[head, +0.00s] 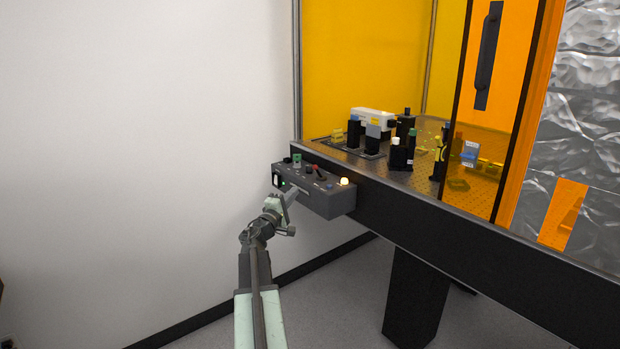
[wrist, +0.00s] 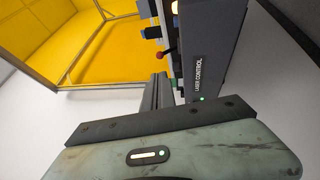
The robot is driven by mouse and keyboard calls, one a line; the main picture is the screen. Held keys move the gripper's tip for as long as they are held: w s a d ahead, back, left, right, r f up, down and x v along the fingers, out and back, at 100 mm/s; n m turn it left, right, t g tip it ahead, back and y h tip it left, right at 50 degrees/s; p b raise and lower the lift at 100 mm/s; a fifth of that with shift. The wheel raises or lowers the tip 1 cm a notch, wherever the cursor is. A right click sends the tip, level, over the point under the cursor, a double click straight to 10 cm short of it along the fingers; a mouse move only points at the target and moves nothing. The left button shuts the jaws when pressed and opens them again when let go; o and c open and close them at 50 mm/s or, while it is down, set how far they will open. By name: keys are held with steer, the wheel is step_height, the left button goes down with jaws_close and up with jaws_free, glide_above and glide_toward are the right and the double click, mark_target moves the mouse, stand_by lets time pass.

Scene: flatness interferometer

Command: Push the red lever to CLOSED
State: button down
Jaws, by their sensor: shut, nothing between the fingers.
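The red lever (head: 319,172) stands on top of the dark grey laser control box (head: 328,204). In the wrist view the lever shows as a red knob (wrist: 159,55) on a short dark stem, just beyond my fingers. The box's front, labelled LASER CONTROL (wrist: 198,75), is to the right there. My gripper (head: 293,192) is shut and empty, in front of the box and below and left of the lever in the head view. Its fingers (wrist: 157,88) point toward the box's top controls. I cannot tell whether the fingertips touch the box. The lever's position marking is not readable.
The box also carries a green part (head: 297,160), a round dark knob and a lit lamp (head: 344,182). Behind it, optical parts stand on a perforated table (head: 425,181) inside an orange-panelled enclosure. A white wall (head: 140,150) and open floor are left.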

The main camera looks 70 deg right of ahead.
steer(key=p, duration=0.3)
glide_toward(318, 172)
steer(key=d+r, duration=0.2)
steer(key=d, duration=0.1)
steer(key=d+r, duration=0.1)
steer(key=d, duration=0.1)
steer(key=shift+w, duration=0.2)
